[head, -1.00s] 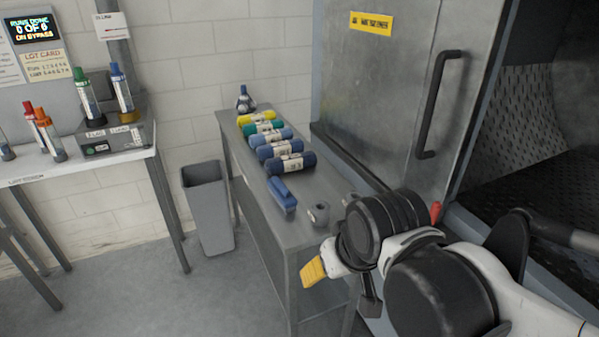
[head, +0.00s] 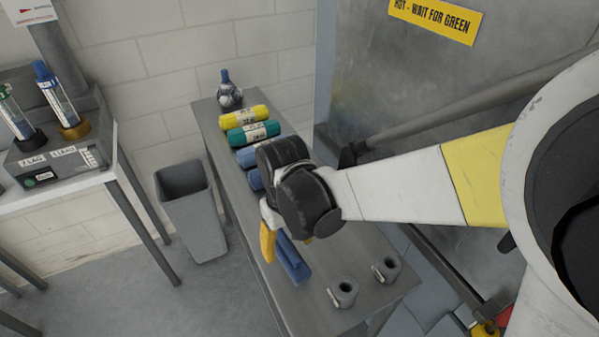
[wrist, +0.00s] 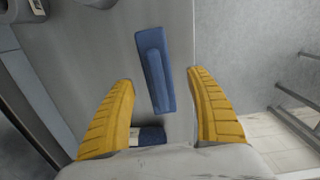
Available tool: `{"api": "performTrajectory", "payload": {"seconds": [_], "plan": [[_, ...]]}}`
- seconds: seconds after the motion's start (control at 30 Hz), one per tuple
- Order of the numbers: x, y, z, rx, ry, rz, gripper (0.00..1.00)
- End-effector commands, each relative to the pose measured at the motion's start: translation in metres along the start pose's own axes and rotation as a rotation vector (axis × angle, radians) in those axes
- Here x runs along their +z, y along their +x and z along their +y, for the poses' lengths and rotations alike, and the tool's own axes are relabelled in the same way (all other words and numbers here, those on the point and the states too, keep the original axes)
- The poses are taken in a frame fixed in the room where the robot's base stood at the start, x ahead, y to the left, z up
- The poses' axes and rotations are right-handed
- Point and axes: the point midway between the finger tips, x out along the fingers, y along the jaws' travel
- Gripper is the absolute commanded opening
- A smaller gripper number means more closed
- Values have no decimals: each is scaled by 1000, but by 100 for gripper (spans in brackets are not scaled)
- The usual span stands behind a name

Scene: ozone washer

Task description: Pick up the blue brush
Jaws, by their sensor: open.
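The blue brush (head: 292,262) lies on the narrow grey metal table, partly hidden by my gripper in the head view. In the wrist view the brush (wrist: 154,70) lies lengthwise ahead of and between my two yellow fingers. My gripper (wrist: 165,80) is open and empty, with a finger on each side of the brush's lower part. In the head view my gripper (head: 287,250) hangs over the table at the brush's far end. I cannot tell its exact height above the brush.
Yellow (head: 243,117), green (head: 252,133) and blue (head: 250,156) rolls line the table (head: 214,130) behind my gripper. Two grey ring-shaped pieces (head: 343,291) stand near the front. A grey bin (head: 192,215) stands left. A steel cabinet (head: 400,100) stands right.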

Motion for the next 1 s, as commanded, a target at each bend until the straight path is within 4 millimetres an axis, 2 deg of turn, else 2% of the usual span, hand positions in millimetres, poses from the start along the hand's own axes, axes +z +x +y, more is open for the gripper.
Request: {"api": "performTrajectory", "payload": {"seconds": [0.23, 0.5, 0.77, 0.9, 0.97, 1.0], "plan": [[-2, 19, 1, 0, 1, 1, 66], [-5, 60, 2, 0, 1, 1, 66], [-5, 61, 3, 0, 1, 1, 64], [-5, 61, 3, 0, 1, 1, 21], [-5, 61, 3, 0, 1, 1, 3], [-5, 61, 3, 0, 1, 1, 0]]}}
